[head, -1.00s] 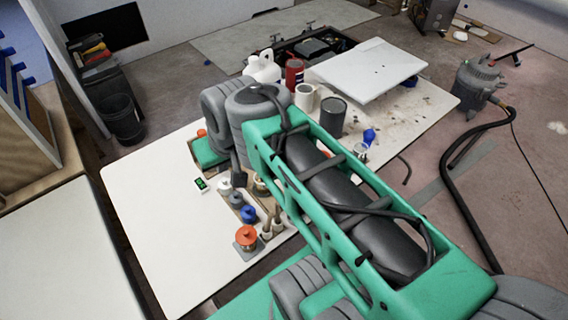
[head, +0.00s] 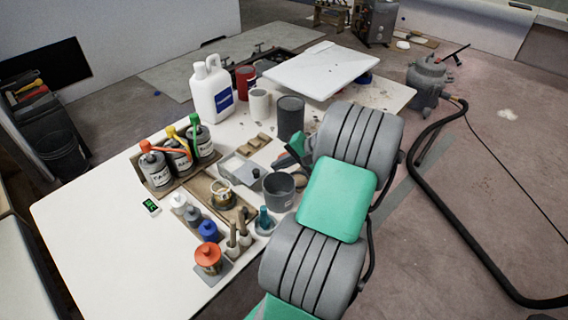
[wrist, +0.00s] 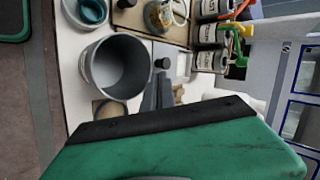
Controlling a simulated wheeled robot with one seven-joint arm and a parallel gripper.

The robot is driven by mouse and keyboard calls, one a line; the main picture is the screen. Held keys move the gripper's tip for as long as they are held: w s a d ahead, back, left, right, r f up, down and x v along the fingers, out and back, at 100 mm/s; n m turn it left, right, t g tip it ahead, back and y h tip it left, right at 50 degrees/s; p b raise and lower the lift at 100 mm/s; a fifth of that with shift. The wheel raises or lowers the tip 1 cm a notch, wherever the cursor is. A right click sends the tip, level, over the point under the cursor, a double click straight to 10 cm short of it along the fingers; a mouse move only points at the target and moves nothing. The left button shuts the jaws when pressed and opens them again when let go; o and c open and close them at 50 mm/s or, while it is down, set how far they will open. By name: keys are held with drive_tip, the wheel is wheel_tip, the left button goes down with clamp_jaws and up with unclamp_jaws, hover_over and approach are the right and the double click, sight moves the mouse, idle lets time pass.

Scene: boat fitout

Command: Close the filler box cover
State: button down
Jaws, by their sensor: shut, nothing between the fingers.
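The filler box (head: 230,164) is a low pale box on the table, behind the wooden tray. A flat grey cover (head: 245,179) with a dark knob (head: 256,173) lies over part of it. In the wrist view the cover's knob (wrist: 162,63) shows beside a pale, seemingly uncovered part of the box (wrist: 184,66). My gripper (wrist: 158,92) is shut and empty, its grey fingers pointing towards the box, close to the knob. I cannot tell whether they touch. In the head view my arm hides most of the gripper.
A grey bucket (head: 279,190) stands right beside the box; it is large in the wrist view (wrist: 116,67). Labelled bottles (head: 180,158) stand behind left. A dark can (head: 290,118) and a white jug (head: 211,92) stand further back. Small bottles (head: 208,231) fill the front.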

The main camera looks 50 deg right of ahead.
sight(249, 166)
drive_tip(key=x, duration=0.5)
drive_tip(key=shift+w, duration=0.1)
drive_tip(key=w+p, duration=0.1)
drive_tip(key=w, duration=0.8)
drive_tip(key=shift+w+a, duration=0.1)
drive_tip(key=shift+a, duration=0.05)
